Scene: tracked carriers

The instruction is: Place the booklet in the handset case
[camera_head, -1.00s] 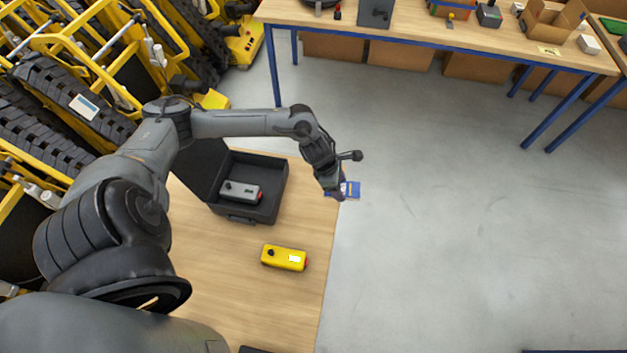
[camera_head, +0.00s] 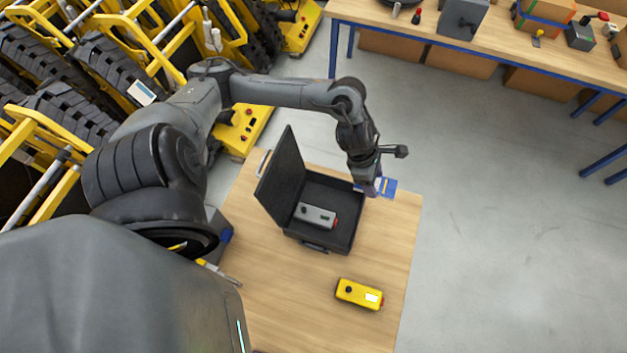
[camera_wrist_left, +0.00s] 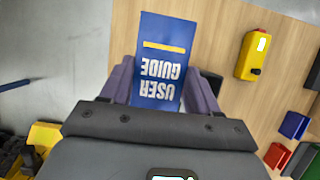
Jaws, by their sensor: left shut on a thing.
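The booklet (camera_wrist_left: 165,50) is blue with a yellow bar and the words "USER GUIDE". My left gripper (camera_head: 376,188) is shut on it; in the left wrist view the fingers (camera_wrist_left: 152,88) sit on both sides of its lower part. In the head view the booklet (camera_head: 388,187) shows just right of the fingers, by the right side of the case. The handset case (camera_head: 349,237) is black and stands open on the wooden table, its lid (camera_head: 281,178) raised at the left. A grey handset (camera_head: 315,215) lies inside it. My right gripper is not in view.
A yellow handset (camera_head: 359,293) lies on the table (camera_head: 290,300) in front of the case. The left wrist view also shows a blue block (camera_wrist_left: 294,125) and a red one (camera_wrist_left: 276,156). Yellow tracked carriers (camera_head: 115,60) stand at the left; a workbench (camera_head: 490,38) is behind.

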